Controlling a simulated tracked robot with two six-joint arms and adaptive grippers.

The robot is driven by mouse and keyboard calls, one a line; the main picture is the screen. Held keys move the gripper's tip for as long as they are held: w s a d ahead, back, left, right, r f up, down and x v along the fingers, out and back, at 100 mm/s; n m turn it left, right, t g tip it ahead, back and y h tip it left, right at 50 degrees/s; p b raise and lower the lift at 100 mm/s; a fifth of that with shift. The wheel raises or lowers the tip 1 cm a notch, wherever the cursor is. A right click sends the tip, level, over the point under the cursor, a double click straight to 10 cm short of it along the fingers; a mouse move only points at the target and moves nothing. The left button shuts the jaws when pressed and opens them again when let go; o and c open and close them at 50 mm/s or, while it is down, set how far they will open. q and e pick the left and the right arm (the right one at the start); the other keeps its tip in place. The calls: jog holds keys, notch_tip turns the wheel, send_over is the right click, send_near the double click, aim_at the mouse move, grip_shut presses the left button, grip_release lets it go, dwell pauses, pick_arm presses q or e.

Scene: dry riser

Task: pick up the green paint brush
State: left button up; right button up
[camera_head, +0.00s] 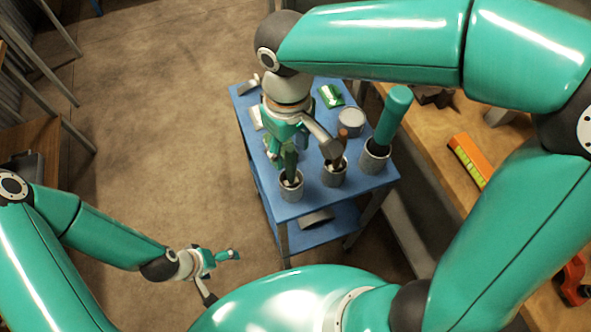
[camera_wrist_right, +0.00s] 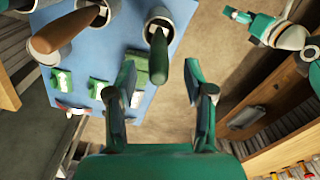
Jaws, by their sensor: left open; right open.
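The green paint brush (camera_head: 291,164) stands in the leftmost grey cup (camera_head: 291,187) at the front of the blue cart (camera_head: 322,202), its dark green handle upward. In the right wrist view the green handle (camera_wrist_right: 158,62) rises from its cup (camera_wrist_right: 159,20), beyond and between the finger directions. My right gripper (camera_head: 282,146) is over the cart beside the handle, and it partly hides the brush in the head view. Its two fingers (camera_wrist_right: 165,98) are apart with nothing held. My left gripper (camera_head: 228,257) is open and empty, over the floor left of the cart.
A middle cup (camera_head: 334,177) holds a brown handle (camera_wrist_right: 58,32); a right cup (camera_head: 374,160) holds a thick teal handle (camera_head: 393,115). A grey can (camera_head: 351,121) and green-and-white items stand behind. A wooden workbench (camera_head: 432,135) is to the right. The floor at left is clear.

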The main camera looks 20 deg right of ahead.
aim_at(290, 162)
notch_tip(290, 162, down, 5)
jog(key=shift+f, duration=0.1)
grip_shut()
dwell(0.4)
